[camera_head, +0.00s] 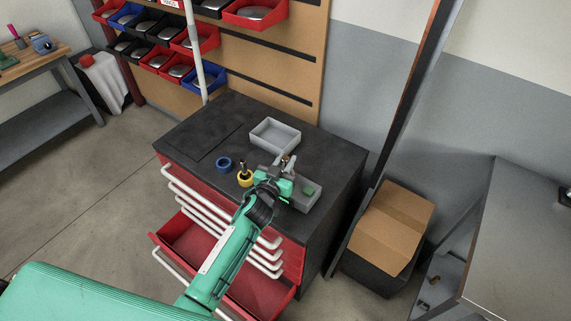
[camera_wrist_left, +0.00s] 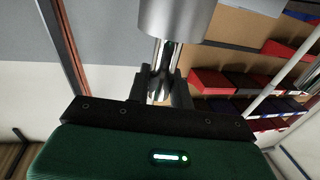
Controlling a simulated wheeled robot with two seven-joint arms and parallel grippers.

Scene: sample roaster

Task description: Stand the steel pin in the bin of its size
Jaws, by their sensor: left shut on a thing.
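My left gripper (camera_head: 284,166) is over the right part of the black cabinet top. It is shut on the steel pin, which shows in the left wrist view (camera_wrist_left: 174,18) as a wide bright cylinder on a thinner shaft between the fingers (camera_wrist_left: 160,88). In the head view the pin is small and hard to separate from the gripper. A round blue bin (camera_head: 224,163) stands left of the gripper and looks empty. My right gripper is not seen.
A grey open tray (camera_head: 275,136) stands behind the gripper. The left of the cabinet top (camera_head: 205,130) is clear. A red drawer (camera_head: 185,238) stands open below.

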